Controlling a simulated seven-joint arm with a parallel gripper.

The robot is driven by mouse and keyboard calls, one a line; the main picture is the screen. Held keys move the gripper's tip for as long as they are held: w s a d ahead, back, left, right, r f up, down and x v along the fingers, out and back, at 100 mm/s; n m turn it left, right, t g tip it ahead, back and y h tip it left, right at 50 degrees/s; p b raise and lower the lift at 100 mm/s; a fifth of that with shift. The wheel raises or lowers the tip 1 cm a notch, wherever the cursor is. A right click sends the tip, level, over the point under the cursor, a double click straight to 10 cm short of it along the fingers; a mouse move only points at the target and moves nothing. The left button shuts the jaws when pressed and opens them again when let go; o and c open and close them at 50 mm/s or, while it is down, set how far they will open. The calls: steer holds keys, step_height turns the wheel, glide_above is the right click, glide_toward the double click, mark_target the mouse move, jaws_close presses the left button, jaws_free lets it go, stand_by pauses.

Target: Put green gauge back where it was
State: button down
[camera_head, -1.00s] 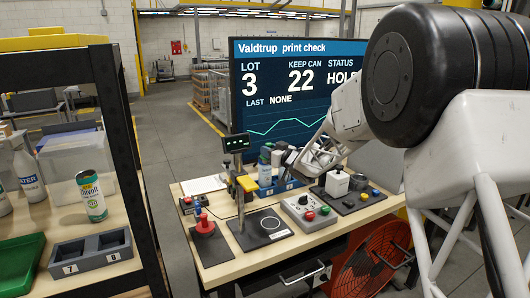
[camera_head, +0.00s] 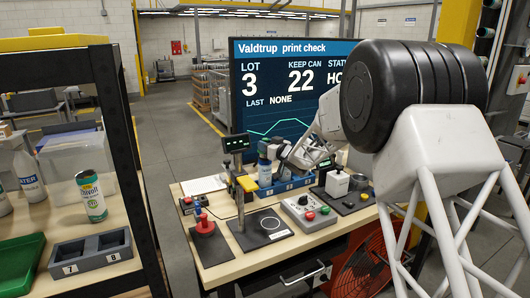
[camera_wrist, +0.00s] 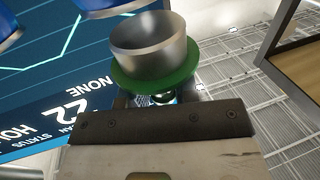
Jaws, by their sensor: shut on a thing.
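The green gauge shows in the wrist view as a metal cup-shaped cylinder with a green ring (camera_wrist: 190,75) around its lower part. My gripper (camera_wrist: 163,101) is shut on it, just below the green ring; the fingertips are mostly hidden. In the head view my gripper (camera_head: 284,152) is above the back of the work table, by the blue tray (camera_head: 288,187). The gauge cannot be made out there.
A display post (camera_head: 239,185) stands left of my gripper. The large screen (camera_head: 262,110) is behind.

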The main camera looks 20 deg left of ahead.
steer(key=shift+w+a+f, duration=0.1)
steer(key=shift+w+a, duration=0.25)
steer(key=shift+w, duration=0.35)
steer(key=shift+f, duration=1.55)
steer(key=shift+f, duration=0.2)
steer(key=c, duration=0.9)
jaws_free()
steer(key=shift+o, duration=0.2)
steer(key=v, duration=0.7)
steer(key=shift+s+d, duration=0.15)
steer(key=shift+d, duration=0.15)
steer(key=shift+r, duration=0.1)
